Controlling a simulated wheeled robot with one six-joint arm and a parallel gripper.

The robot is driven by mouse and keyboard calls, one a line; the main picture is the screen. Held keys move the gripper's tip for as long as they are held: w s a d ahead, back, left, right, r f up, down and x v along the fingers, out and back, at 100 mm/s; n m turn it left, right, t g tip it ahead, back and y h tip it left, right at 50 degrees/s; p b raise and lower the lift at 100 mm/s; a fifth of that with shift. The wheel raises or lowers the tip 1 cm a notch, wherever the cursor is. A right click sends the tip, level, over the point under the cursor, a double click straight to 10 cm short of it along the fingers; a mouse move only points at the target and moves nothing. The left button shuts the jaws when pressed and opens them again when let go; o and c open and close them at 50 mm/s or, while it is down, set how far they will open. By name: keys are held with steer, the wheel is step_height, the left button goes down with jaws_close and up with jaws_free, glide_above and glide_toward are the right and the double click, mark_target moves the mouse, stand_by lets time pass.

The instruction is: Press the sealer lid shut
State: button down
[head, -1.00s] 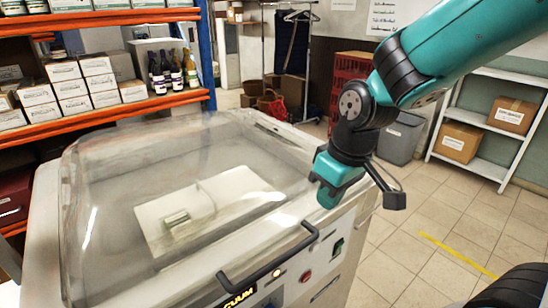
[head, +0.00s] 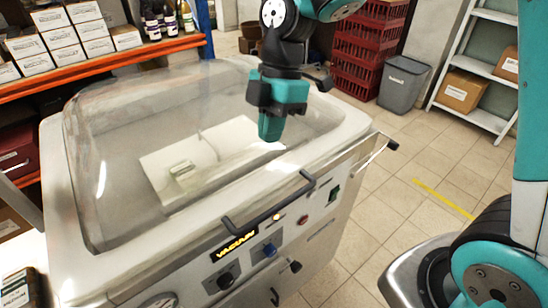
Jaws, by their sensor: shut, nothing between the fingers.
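The vacuum sealer (head: 345,172) is a white cabinet with a clear domed lid (head: 130,120). The lid lies down over the chamber, and a pale block (head: 185,168) shows through it. A black bar handle (head: 262,212) runs along the front edge. I cannot tell whether the lid's rim is fully seated. My gripper (head: 270,128) is shut and empty, pointing down over the right part of the lid. I cannot tell whether its tip touches the lid. It hides some of the lid's back right part.
The front panel has a yellow "VACUUM" label (head: 234,246), knobs and a red button (head: 303,220). An orange shelf (head: 110,62) with boxes and bottles stands behind left. Red crates (head: 368,50), a grey bin (head: 403,84) and a white rack (head: 470,118) stand behind right.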

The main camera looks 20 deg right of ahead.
step_height(320, 180, down, 6)
steer(key=s+p, duration=0.1)
steer(key=shift+s+f+p, duration=0.25)
steer(key=shift+s+p, duration=0.1)
steer(key=shift+a, duration=0.1)
